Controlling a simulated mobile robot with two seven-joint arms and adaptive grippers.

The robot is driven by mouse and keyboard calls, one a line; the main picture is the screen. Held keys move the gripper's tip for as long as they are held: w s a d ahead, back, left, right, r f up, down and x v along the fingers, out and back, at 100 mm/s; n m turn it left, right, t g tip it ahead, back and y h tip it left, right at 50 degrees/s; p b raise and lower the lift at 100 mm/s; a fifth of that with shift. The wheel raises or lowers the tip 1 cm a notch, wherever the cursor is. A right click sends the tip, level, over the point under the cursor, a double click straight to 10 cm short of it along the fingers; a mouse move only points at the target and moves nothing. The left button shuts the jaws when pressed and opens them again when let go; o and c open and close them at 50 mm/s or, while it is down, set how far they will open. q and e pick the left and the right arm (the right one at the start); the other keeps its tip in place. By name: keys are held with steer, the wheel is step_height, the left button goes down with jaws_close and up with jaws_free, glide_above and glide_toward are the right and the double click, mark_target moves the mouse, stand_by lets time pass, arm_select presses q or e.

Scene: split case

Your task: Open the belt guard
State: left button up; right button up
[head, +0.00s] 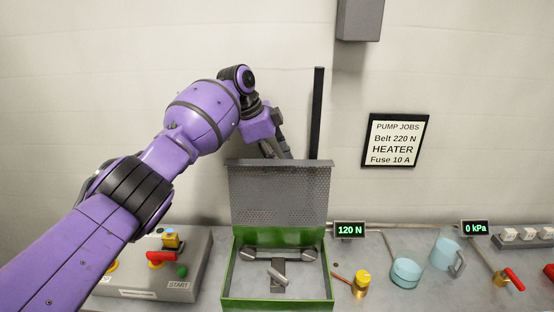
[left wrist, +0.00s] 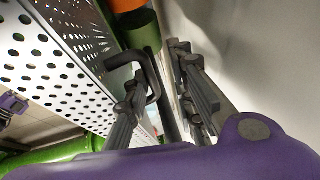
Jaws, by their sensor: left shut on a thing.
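The belt guard (head: 278,192) is a grey perforated lid standing raised and roughly upright at the back of the green case (head: 226,280). Inside the open case I see the belt pulleys (head: 248,254) and a small pale lever (head: 277,275). My left gripper (head: 280,150) is at the guard's top edge, with its fingertips partly hidden behind it. In the left wrist view the perforated guard (left wrist: 55,60) fills the left side, and my left gripper (left wrist: 160,95) is shut on the guard's black handle (left wrist: 153,75).
A grey control box (head: 150,270) with red, green and yellow controls stands left of the case. A 120 N display (head: 349,230), a brass fitting (head: 361,284), a teal pot (head: 405,272) and a blue jug (head: 445,254) are to the right. A black post (head: 317,115) rises behind the guard.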

arm_select(q)
steer(key=v, duration=1.2)
steer(key=shift+a, duration=0.15)
